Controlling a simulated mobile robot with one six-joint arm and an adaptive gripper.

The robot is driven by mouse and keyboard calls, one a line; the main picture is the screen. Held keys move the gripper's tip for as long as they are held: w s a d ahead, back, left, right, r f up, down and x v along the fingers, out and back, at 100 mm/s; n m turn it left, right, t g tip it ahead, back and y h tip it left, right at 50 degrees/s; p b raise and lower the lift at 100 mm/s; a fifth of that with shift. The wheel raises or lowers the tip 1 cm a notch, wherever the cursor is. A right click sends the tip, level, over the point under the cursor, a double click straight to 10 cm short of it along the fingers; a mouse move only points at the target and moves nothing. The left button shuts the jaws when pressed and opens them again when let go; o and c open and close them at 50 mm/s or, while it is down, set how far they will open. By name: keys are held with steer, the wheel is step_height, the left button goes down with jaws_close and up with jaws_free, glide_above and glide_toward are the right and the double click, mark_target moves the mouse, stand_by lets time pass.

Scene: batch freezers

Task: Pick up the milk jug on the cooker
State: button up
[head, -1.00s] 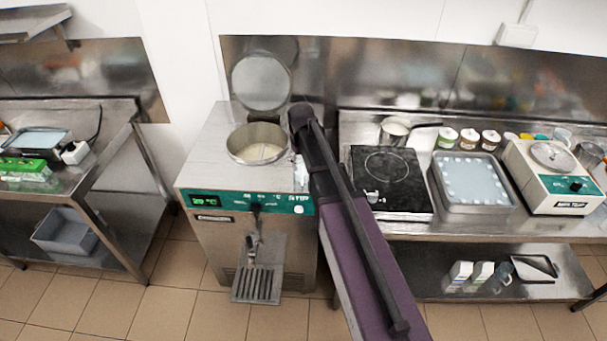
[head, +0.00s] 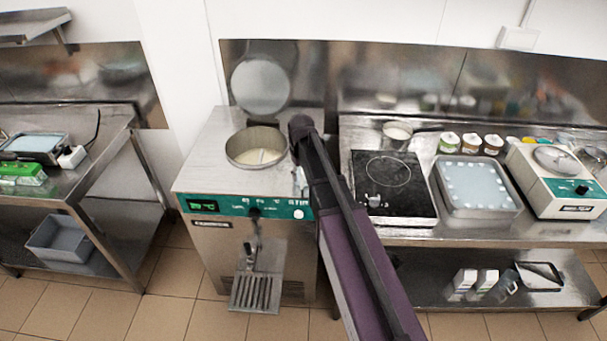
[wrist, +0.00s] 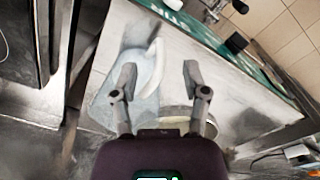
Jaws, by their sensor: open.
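A translucent jug (wrist: 122,88) with a white handle (wrist: 153,68) stands on the steel top of the machine with the teal front panel. In the head view only a pale sliver of the jug (head: 301,182) shows beside my arm, at the right edge of the machine top. My gripper (wrist: 160,78) is open in the wrist view, with its two fingers apart. The handle appears between the fingers, and the left finger overlaps the jug's body in the picture. I cannot tell whether they touch. In the head view my arm hides the fingers.
The machine (head: 215,175) has an open round vat (head: 257,147) with its lid raised. To the right, a steel table holds a black hob (head: 392,180), a small saucepan (head: 397,131), a covered tray (head: 478,187) and a white appliance (head: 555,180). Another table stands left.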

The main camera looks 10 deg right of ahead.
steer(key=shift+f, duration=0.1)
steer(key=shift+w+f+b, duration=0.15)
steer(key=shift+f+b, duration=2.35)
steer(key=shift+b, duration=0.1)
jaws_close()
